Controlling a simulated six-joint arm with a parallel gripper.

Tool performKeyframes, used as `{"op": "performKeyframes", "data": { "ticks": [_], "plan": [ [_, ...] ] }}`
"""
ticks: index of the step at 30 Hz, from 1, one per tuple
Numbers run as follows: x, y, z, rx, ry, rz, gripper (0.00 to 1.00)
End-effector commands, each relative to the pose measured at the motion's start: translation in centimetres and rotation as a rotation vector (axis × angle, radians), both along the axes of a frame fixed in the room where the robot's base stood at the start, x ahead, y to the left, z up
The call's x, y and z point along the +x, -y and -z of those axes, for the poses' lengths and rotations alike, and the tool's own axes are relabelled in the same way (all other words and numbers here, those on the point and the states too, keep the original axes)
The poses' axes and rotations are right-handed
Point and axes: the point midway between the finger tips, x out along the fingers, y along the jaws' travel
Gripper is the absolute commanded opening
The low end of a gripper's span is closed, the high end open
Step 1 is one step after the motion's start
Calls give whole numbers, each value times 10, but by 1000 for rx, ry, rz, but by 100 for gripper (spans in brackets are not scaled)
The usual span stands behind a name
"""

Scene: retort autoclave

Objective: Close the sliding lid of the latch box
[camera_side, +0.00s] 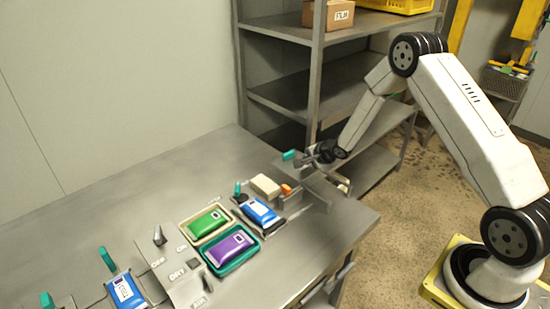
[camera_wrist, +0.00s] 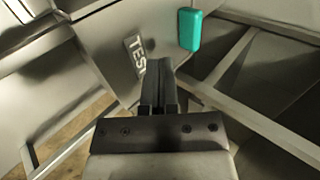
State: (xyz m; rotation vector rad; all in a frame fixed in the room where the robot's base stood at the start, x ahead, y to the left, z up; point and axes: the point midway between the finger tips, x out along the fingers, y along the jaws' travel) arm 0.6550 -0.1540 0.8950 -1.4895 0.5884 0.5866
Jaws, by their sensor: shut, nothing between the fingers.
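A grey metal box-like fixture (camera_side: 318,190) stands at the right end of the table. I take it for the latch box, but its lid and opening are hard to make out. A teal handle (camera_side: 289,155) stands at its upper left; a teal handle (camera_wrist: 190,29) also shows in the wrist view, beside a grey panel with a TEST label (camera_wrist: 134,56). My gripper (camera_side: 308,160) is at the fixture, just right of the teal handle. In the wrist view its fingers (camera_wrist: 159,68) are shut and empty, below and left of the handle; contact with the panel cannot be told.
A beige block (camera_side: 265,186), an orange piece (camera_side: 286,190) and a blue-and-white pouch (camera_side: 261,212) lie left of the fixture. Green (camera_side: 208,222) and purple (camera_side: 231,247) pouches sit in trays. A metal shelf (camera_side: 317,70) stands close behind. The table's back left is clear.

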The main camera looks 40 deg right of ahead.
Motion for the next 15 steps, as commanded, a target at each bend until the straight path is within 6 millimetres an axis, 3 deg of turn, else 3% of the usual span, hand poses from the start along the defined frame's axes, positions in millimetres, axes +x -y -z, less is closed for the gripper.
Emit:
{"op": "performKeyframes", "data": {
  "ticks": [15],
  "plan": [
    [-48, 0, -44, 1, -1, 1, 0]
  ]
}}
